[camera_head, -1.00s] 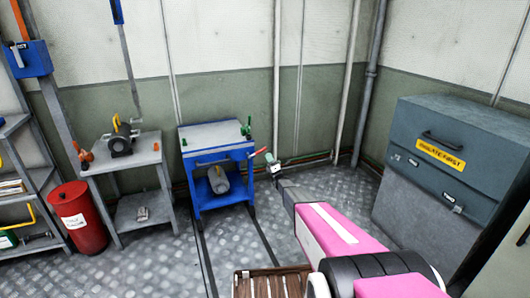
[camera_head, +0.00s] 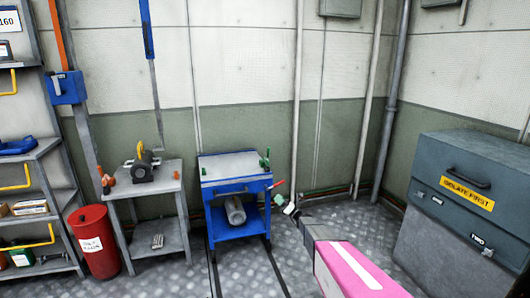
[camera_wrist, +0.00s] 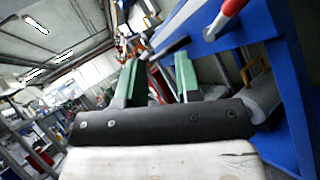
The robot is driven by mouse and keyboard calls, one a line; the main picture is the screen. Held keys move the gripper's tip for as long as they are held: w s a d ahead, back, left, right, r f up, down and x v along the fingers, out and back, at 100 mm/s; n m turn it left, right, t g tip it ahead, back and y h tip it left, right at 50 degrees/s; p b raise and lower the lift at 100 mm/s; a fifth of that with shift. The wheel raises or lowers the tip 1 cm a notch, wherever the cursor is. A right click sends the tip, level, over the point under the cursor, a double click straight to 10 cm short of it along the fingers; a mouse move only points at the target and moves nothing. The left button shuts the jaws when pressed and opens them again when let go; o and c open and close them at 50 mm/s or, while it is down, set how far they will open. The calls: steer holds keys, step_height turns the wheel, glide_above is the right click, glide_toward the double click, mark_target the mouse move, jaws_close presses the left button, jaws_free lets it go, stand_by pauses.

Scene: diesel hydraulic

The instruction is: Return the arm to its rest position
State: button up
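My arm, pink with a grey wrist, reaches in from the bottom right of the head view. My gripper (camera_head: 284,203) is at its far end, low beside the right side of the blue cart (camera_head: 231,187). In the wrist view, my gripper's two green fingers (camera_wrist: 160,78) stand apart, with nothing visible held between them. The cart's blue frame (camera_wrist: 287,95) fills the right of the wrist view, close to the fingers. I cannot tell whether they touch it.
The cart's red-tipped handle (camera_head: 278,184) juts out near my gripper. A grey table (camera_head: 143,185), red drum (camera_head: 95,243) and shelving (camera_head: 35,160) stand left. A grey cabinet (camera_head: 450,235) stands right. Floor (camera_head: 345,220) between cart and cabinet looks clear.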

steer(key=s+a+n+g+h, duration=0.2)
steer(key=s+n+g+h, duration=0.3)
steer(key=s+n, duration=0.5)
steer(key=s+a+n+g+h, duration=0.3)
steer(key=s+n+g+h, duration=0.15)
steer(key=s, duration=0.85)
steer(key=s+d+r+n+h, duration=0.1)
steer(key=s+d+n+h, duration=0.5)
steer(key=s, duration=0.4)
steer(key=s+d+r+n+g+h, duration=0.1)
steer(key=s+d+r+n+h, duration=0.1)
steer(key=s+d+n+h, duration=0.4)
steer(key=s+d+n, duration=0.2)
steer(key=s, duration=0.2)
steer(key=shift+d+r+h, duration=0.15)
steer(key=shift+d+h, duration=0.05)
steer(key=shift+h, duration=0.15)
